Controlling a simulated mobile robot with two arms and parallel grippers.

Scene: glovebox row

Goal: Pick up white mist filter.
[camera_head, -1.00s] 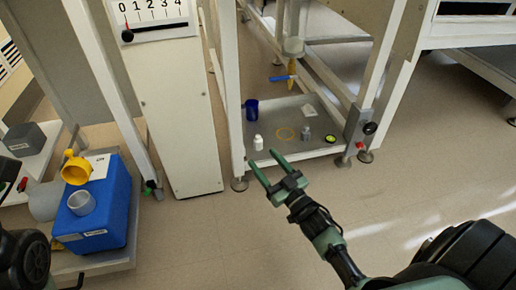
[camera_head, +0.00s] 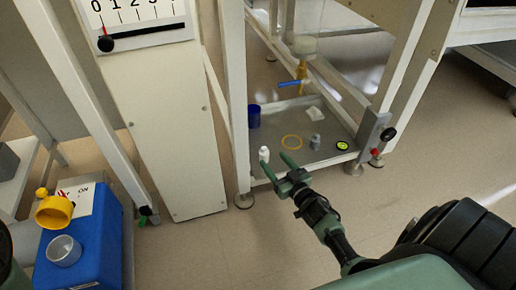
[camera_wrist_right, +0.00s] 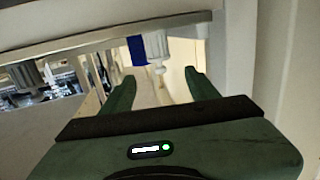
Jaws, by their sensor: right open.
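A small white bottle-shaped piece, which I take to be the white mist filter (camera_head: 264,154), stands near the front left of the low grey shelf (camera_head: 290,164). My right gripper (camera_head: 275,163) is open and empty, just in front of it. In the right wrist view, which looks upside down, the white filter (camera_wrist_right: 157,46) shows between and beyond the open fingertips (camera_wrist_right: 159,72). I see no contact with it. My left gripper is not in view.
A blue cup (camera_head: 254,116) stands behind the filter. A white frame post (camera_head: 236,100) rises at the shelf's left corner. A blue container (camera_head: 85,245) is far left.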

